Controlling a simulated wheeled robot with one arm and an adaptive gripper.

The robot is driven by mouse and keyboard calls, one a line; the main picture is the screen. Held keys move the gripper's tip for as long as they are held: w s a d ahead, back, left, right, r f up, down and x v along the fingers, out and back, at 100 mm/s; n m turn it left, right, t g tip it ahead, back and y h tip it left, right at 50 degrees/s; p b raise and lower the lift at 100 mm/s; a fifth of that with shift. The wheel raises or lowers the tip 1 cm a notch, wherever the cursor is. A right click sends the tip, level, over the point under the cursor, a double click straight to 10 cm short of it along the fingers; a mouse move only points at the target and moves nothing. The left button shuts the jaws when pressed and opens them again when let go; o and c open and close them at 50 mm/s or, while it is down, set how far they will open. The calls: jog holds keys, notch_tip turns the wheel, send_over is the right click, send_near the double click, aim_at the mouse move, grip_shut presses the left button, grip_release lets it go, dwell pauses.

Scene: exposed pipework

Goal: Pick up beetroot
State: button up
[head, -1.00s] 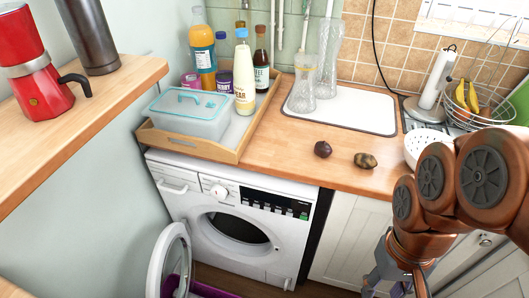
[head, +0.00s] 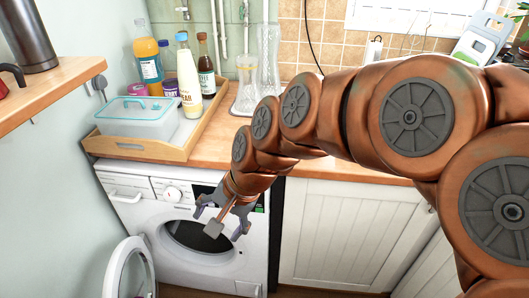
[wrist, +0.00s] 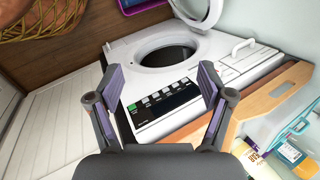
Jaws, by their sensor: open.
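No beetroot shows in the current views; my arm covers the part of the worktop (head: 212,146) where a dark round item lay earlier. My gripper (head: 220,222) is open and empty, pointing down in front of the washing machine (head: 150,185) and below the worktop edge. In the wrist view, my gripper (wrist: 160,85) has its two fingers spread, with the washing machine's control panel (wrist: 160,100) seen between them.
A wooden tray (head: 140,149) with a lidded box (head: 135,117) and several bottles stands on the worktop's left. Glass vases (head: 267,75) stand behind my arm. The washing machine door (head: 128,270) hangs open. A wooden shelf (head: 60,85) juts out at left.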

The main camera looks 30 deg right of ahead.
jog(key=w+d+f+m+t+b, duration=0.1)
jog(key=w+d+m+t+b, duration=0.3)
jog(key=w+m, duration=0.4)
jog(key=w+d+m+t+h+b, duration=0.1)
jog(key=w+d+m+t+b, duration=0.1)
jog(key=d+m, duration=0.3)
jog(key=w+d+m+t+h+b, duration=0.2)
jog(key=d+m, duration=0.4)
jog(key=d, duration=0.4)
jog(key=w+d+m+t+h+b, duration=0.1)
jog(key=w+d+m+t+b, duration=0.1)
jog(key=d+m, duration=0.4)
jog(key=shift+w+d+r+h, duration=0.2)
jog(key=shift+w+d, duration=0.25)
jog(key=shift+d, duration=0.2)
jog(key=shift+w+d+r+h, duration=0.2)
jog(key=shift+w+d, duration=0.25)
jog(key=shift+d, duration=0.15)
jog(key=shift+a+f+b+x, duration=0.1)
jog(key=shift+b+x, duration=0.2)
jog(key=shift+x, duration=1.6)
jog(key=shift+a+f+b+x, duration=0.1)
jog(key=shift+b+x, duration=0.2)
jog(key=shift+x, duration=1.65)
jog(key=shift+s, duration=0.1)
jog(key=c, duration=1.3)
jog(key=shift+r, duration=0.1)
